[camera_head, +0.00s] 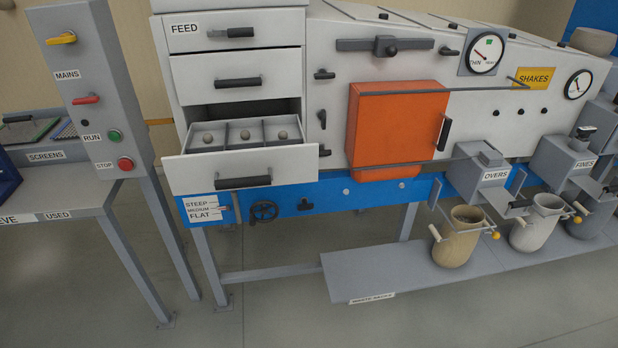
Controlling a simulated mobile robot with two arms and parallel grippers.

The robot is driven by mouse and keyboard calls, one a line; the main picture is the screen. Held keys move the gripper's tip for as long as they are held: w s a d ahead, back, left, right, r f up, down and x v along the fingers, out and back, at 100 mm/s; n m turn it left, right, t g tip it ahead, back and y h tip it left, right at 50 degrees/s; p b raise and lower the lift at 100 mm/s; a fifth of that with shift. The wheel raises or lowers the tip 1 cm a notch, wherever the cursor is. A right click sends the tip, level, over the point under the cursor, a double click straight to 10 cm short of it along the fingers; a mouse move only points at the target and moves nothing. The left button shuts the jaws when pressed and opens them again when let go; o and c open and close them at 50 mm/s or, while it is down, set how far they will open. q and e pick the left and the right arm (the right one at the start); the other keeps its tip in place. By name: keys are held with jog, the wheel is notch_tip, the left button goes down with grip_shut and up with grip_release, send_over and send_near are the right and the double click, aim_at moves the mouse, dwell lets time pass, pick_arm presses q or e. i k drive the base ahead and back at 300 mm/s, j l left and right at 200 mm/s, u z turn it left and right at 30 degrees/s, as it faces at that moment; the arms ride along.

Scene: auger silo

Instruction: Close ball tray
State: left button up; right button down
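The ball tray (183,172) is the lowest drawer of the white cabinet and stands pulled out. Its inside is split into three compartments, and each holds a grey-brown ball, such as the middle ball (245,134). A black bar handle (243,182) runs across its front. A dark gap (240,108) shows above the tray. Neither of my grippers shows in the head view.
Two shut drawers, the upper marked FEED (186,28), sit above the tray. An orange box (395,125) stands to the right. A control post (95,90) with switches stands at the left. Below the tray are a handwheel (264,211) and a slope lever (236,203).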

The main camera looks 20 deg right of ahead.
aim_at(230, 162)
jog(key=i+j+z, duration=0.15)
jog(key=z, duration=0.25)
jog(key=i+j+z, duration=0.15)
jog(key=z, duration=0.25)
jog(key=i+j+z, duration=0.1)
jog(key=j+z, duration=0.15)
jog(key=z, duration=0.15)
